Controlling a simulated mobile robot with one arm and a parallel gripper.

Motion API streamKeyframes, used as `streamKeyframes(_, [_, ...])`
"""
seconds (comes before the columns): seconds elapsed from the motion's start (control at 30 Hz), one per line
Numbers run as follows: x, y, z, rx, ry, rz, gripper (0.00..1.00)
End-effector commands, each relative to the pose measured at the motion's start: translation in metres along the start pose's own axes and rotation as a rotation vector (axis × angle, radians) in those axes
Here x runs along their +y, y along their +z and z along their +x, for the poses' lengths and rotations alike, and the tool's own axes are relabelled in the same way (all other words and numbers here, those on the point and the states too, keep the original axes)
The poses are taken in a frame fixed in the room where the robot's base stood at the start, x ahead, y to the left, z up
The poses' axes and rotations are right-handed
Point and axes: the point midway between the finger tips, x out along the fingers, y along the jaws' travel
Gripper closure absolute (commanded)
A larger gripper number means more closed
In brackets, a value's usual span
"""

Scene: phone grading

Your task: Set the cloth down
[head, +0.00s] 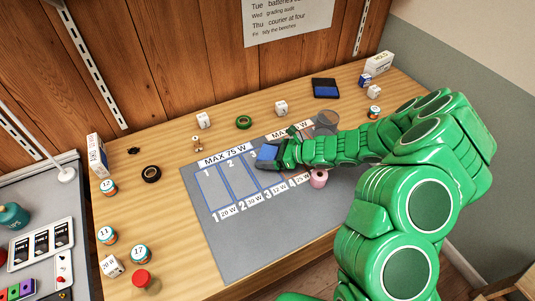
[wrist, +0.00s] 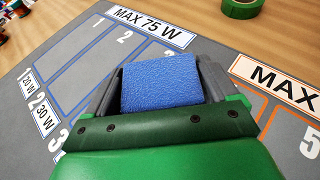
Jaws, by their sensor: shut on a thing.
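The blue cloth (wrist: 160,82) is held between the two dark fingers of my gripper (wrist: 160,85) in the wrist view. It looks like a flat, textured blue block. In the head view my gripper (head: 268,160) and the cloth (head: 267,153) are over the grey mat (head: 240,240), around the upper part of the third and fourth marked slots. I cannot tell whether the cloth touches the mat. My fingers and palm hide part of the slots below.
A pink roll (head: 318,179) stands right beside my arm. A green tape roll (head: 243,122) and white cubes (head: 203,120) stand behind the mat. A black and blue box (head: 325,88) lies at the back right. Slots 1 and 2 look bare.

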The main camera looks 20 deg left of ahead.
Motion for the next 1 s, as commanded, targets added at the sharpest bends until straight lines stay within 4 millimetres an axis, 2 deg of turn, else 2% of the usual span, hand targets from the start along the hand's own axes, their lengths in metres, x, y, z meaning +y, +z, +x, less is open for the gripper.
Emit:
streamKeyframes(0.03, [0.0,-0.001,0.001,0.0,0.0,0.0,0.42])
streamKeyframes(0.07, [0.0,-0.002,0.001,0.0,0.0,0.0,0.12])
streamKeyframes(0.13, [0.0,-0.001,0.001,0.0,0.0,0.0,0.01])
streamKeyframes(0.53, [0.0,0.001,-0.004,-0.001,-0.001,0.0,0.0])
streamKeyframes(1.0, [0.0,0.002,-0.051,-0.002,0.0,0.001,0.0])
